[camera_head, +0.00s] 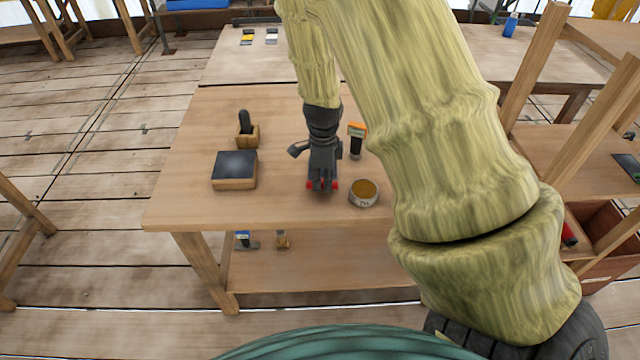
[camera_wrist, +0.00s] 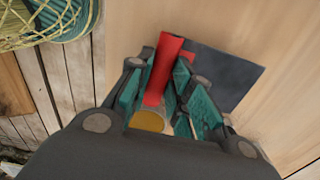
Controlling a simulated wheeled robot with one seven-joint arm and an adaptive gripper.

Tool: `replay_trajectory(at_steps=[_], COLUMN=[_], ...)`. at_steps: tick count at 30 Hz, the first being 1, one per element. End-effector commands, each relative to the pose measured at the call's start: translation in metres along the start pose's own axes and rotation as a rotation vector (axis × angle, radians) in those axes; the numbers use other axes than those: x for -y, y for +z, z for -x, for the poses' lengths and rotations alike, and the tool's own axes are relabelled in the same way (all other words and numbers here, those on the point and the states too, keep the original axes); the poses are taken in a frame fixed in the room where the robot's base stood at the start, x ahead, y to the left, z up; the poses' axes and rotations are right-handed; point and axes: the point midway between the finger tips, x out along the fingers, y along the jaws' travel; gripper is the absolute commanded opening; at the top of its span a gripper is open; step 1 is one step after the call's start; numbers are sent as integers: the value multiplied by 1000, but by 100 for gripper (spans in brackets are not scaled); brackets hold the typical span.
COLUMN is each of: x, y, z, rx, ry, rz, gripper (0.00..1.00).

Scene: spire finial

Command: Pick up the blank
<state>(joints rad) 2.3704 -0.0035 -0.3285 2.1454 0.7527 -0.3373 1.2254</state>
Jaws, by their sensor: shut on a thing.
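The blank appears to be the red bar (camera_wrist: 165,68) in the wrist view. It lies between the teal finger pads of my gripper (camera_wrist: 152,97), which is shut on it. In the head view, small red ends of the bar (camera_head: 335,185) show on both sides of my gripper (camera_head: 322,183), near the table's front edge. My fingers hide its middle. I cannot tell whether it touches the tabletop.
On the table (camera_head: 200,205), a round tin (camera_head: 363,193) stands close right of my gripper. An orange-topped tool (camera_head: 356,140) is behind it. A dark-topped block (camera_head: 234,168) and a wooden holder (camera_head: 247,134) stand to the left. The front left corner is clear.

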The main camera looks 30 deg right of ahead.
Motion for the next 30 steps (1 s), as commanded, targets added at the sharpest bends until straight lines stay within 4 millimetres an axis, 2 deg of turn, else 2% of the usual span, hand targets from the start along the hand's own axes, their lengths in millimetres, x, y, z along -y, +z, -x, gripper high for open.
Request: replay_trajectory(at_steps=[18,24,30], x=[-80,-94,-100], y=[-91,-108,-114], z=[8,12,13], rx=[2,1,0], ry=[3,2,3], rz=[-3,-2,-1], gripper=[0,0,0])
